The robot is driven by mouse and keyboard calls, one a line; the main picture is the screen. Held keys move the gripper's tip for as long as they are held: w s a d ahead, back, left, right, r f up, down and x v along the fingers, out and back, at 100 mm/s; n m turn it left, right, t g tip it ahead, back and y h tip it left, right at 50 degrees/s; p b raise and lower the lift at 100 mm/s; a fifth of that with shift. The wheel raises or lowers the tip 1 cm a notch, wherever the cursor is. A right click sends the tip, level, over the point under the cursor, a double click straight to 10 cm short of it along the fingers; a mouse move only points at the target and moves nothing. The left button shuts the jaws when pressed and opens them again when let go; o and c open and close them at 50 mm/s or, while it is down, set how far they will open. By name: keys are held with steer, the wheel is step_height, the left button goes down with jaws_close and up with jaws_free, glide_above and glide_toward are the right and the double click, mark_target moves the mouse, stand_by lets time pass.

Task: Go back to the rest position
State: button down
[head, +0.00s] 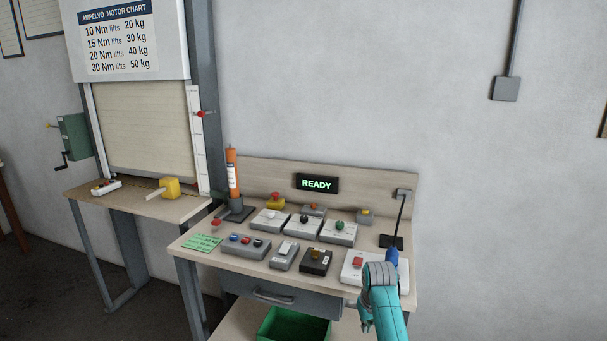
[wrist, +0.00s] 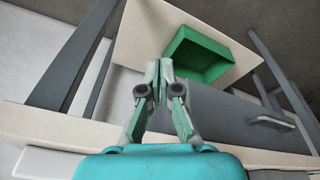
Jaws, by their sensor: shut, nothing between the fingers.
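My gripper (wrist: 159,70) shows in the wrist view with its two fingertips together and nothing between them. It points down in front of the bench, over the lower shelf (wrist: 140,45) and beside the green bin (wrist: 188,52). In the head view my teal arm is at the lower right, in front of the bench's right end. My fingers are hard to make out there.
The workbench (head: 215,255) carries several switch boxes, an orange tube (head: 232,175) and a display (head: 317,184) reading READY. A grey drawer (head: 285,297) sits below its top. A shutter stand (head: 140,130) is at left. The wall above the bench is bare.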

steer(key=s+f+t, duration=0.3)
steer(key=s+f, duration=1.1)
steer(key=f, duration=0.4)
steer(key=s+f+m+t, duration=0.1)
steer(key=s+f+t, duration=0.25)
steer(key=s, duration=1.55)
steer(key=s+r+t, duration=0.1)
steer(key=s+r, duration=0.4)
steer(key=s, duration=0.4)
steer(key=s+r+t, duration=0.2)
steer(key=s+r, duration=0.2)
steer(key=s, duration=0.5)
steer(key=s+r+t, duration=0.1)
steer(key=s+r, duration=0.5)
steer(key=r, duration=0.3)
steer(key=s+r+m+t, duration=0.1)
steer(key=s+r+t, duration=0.1)
steer(key=s+r, duration=0.4)
step_height(320, 180, up, 5)
steer(key=shift+s+f, duration=0.15)
steer(key=shift+f, duration=0.05)
